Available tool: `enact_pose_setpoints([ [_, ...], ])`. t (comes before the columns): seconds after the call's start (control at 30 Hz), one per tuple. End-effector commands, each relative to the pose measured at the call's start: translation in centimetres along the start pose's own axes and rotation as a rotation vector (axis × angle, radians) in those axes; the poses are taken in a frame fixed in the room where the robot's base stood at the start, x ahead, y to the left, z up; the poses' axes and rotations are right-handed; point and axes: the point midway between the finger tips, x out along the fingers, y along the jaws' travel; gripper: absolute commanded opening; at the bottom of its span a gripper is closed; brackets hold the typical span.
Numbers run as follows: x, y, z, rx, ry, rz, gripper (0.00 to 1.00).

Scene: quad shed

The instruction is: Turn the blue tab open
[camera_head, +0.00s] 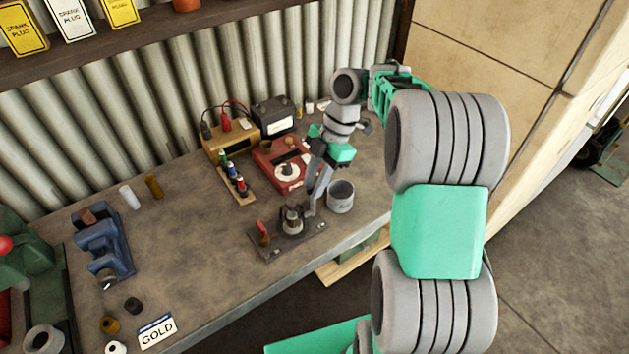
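A small wooden strip (237,188) on the bench carries a short row of coloured pieces. The green one is at the back, a small blue piece (232,171) is in the middle, and a red one (241,184) is in front. The blue piece looks like the blue tab, but it is too small to tell how it is turned. My gripper (312,203) points down to the right of the strip, well apart from it. Its fingertips are close beside a metal cylinder (291,219) on a dark plate. Whether they touch it or are open cannot be told.
A red box with a white dial (288,173) stands between the strip and my arm. A yellow box with cables (230,137) and a black battery (275,115) are behind. A grey can (341,196) is right of my gripper. A blue vise (103,250) is left.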

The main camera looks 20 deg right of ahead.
Motion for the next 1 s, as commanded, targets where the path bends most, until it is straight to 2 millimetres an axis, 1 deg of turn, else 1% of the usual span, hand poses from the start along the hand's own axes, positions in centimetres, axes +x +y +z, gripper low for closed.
enact_pose_setpoints([
  [0.03, -0.01, 0.00, 0.00, 0.000, 0.000, 0.000, 0.21],
  [0.3, -0.02, 0.01, 0.00, 0.000, 0.000, 0.000, 0.00],
  [0.77, -0.02, 0.01, 0.00, 0.002, 0.000, 0.001, 0.00],
  [1.0, 0.05, -0.01, 0.04, 0.039, 0.000, 0.018, 0.00],
])
